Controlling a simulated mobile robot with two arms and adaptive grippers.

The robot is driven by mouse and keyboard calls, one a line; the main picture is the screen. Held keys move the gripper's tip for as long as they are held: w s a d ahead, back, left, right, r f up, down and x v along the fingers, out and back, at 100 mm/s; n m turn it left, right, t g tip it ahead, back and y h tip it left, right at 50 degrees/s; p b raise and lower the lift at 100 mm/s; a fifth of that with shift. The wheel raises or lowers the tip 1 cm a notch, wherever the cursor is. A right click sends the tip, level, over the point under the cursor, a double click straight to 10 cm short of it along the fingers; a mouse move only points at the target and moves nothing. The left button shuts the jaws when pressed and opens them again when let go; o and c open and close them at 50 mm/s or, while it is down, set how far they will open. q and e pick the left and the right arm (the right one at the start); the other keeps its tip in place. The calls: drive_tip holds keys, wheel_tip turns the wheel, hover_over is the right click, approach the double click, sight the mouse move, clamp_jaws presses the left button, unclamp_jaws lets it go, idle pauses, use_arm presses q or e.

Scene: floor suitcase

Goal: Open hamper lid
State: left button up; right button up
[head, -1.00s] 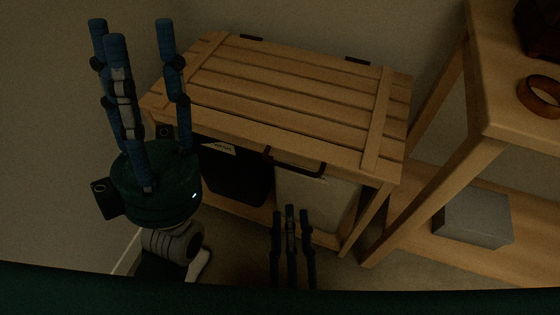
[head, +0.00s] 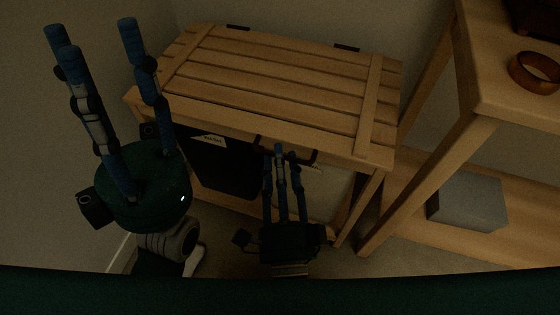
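The wooden hamper lid (head: 285,86), made of slats, lies flat and closed on the hamper in the middle of the head view. Two dark hinges show at its back edge. A dark handle (head: 300,154) is on the lid's front edge. My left gripper (head: 97,35) is raised at the left of the hamper, fingers spread and empty. My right gripper (head: 278,152) is in front of the hamper, its fingertips pointing up close to the handle and partly hiding it. I cannot tell whether they touch it. Its fingers stand close together.
A black bag (head: 222,168) and a pale bag (head: 326,190) hang under the lid. A wooden shelf unit (head: 500,110) stands close at the right, with a brown ring (head: 536,72) on top and a grey box (head: 468,202) on its lower board. A wall is behind.

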clamp_jaws()
